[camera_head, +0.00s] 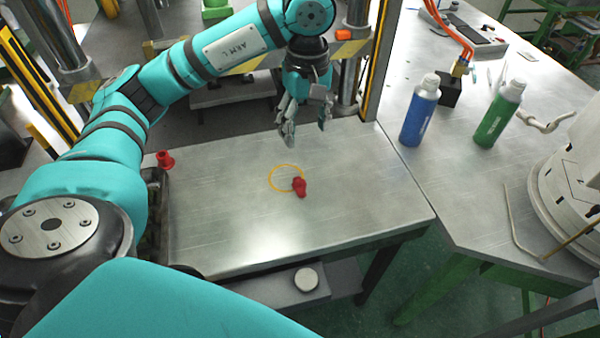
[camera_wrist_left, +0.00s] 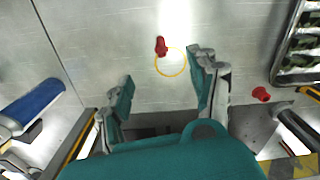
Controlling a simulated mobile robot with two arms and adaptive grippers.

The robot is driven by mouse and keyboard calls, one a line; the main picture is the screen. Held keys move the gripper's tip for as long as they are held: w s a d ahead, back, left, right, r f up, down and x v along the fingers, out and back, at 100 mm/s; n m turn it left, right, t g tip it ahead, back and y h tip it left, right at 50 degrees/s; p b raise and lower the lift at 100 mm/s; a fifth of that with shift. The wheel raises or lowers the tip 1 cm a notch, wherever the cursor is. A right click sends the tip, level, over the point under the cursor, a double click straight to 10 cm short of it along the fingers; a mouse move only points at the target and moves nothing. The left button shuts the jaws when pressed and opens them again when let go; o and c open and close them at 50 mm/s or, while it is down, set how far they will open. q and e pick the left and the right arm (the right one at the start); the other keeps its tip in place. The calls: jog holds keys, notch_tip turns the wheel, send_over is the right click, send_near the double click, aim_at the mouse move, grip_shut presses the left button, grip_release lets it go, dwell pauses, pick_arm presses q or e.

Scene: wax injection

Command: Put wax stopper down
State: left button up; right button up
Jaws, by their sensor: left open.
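A red wax stopper (camera_head: 299,187) lies on the metal table (camera_head: 230,220), at the lower right edge of a yellow ring (camera_head: 273,181) marked on it. The stopper also shows in the left wrist view (camera_wrist_left: 161,46), at the edge of the ring. My left gripper (camera_head: 304,138) is open and empty, above the table and behind the ring, apart from the stopper. Its two fingers (camera_wrist_left: 163,85) stand wide apart in the left wrist view. A second red stopper (camera_head: 165,160) stands at the table's left edge. My right gripper is not in view.
A blue bottle (camera_head: 420,112) and a green bottle (camera_head: 499,116) stand on the right-hand table (camera_head: 465,195). A press post (camera_head: 357,70) rises behind the table. A dark tray with green parts (camera_wrist_left: 300,45) shows in the left wrist view. The table around the ring is clear.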

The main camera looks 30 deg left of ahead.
pick_arm(q)
notch_tip(320, 180, down, 2)
jog(key=b, duration=0.1)
send_over(303, 191)
notch_tip(303, 191, down, 13)
jog(key=shift+r+b, duration=0.2)
jog(key=shift+b, duration=0.15)
jog(key=shift+f, duration=0.6)
notch_tip(303, 191, down, 4)
jog(key=shift+f+p, duration=0.1)
jog(key=shift+p, duration=0.8)
jog(key=shift+f, duration=0.45)
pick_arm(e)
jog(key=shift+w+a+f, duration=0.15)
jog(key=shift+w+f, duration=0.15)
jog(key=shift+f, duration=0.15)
